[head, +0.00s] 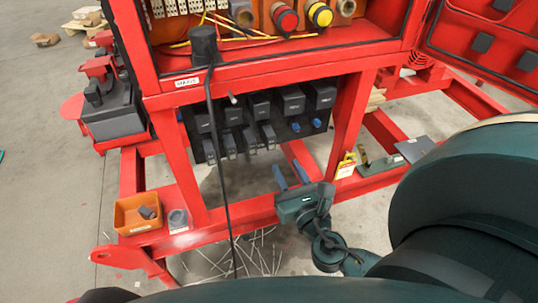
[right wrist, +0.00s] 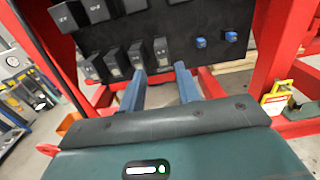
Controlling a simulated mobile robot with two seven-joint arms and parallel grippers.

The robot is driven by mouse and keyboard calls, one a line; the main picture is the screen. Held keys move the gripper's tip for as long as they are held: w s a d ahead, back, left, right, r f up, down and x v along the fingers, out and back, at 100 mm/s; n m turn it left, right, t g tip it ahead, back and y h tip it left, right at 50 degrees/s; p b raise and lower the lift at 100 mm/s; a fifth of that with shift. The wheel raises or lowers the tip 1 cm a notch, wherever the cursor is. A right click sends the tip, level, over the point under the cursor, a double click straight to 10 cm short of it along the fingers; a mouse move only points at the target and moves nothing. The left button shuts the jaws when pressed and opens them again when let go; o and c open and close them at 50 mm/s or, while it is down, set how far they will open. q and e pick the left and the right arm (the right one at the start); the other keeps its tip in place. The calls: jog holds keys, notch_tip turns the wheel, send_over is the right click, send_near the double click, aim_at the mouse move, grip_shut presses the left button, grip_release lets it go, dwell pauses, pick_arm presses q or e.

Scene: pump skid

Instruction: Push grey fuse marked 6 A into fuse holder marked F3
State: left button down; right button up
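My right gripper (head: 288,171) is open, with its two blue fingers apart and nothing visible between them. It is below and in front of a black panel (head: 282,140); the right wrist view shows the fingertips (right wrist: 161,72) pointing at the panel's lower row. A dark grey block (head: 269,136) with a lighter lower part sits at that row's right end; it shows just beyond the fingertips (right wrist: 161,48). Similar blocks stand left of it (right wrist: 137,56). I cannot read which is 6 A or which position is F3. My left gripper is not in view.
Two blue pieces (head: 316,122) sit on the panel's right side. Larger black blocks (head: 260,105) form the row above. A black cable (head: 219,160) hangs in front. An orange bin (head: 127,223) holds a dark piece. Red frame posts (head: 349,125) flank the panel.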

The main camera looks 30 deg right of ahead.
aim_at(272, 139)
jog(key=p+x, duration=0.1)
jog(key=x, duration=1)
jog(key=shift+w+r, duration=0.1)
jog(key=shift+w+d+p, duration=0.2)
jog(key=shift+w+p, duration=0.1)
jog(key=shift+w, duration=0.4)
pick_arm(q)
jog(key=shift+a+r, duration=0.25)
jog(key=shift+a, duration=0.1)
pick_arm(e)
grip_shut()
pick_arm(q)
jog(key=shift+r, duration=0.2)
pick_arm(e)
jog(key=shift+v, duration=1.55)
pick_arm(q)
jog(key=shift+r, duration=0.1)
pick_arm(e)
jog(key=shift+v, duration=1.7)
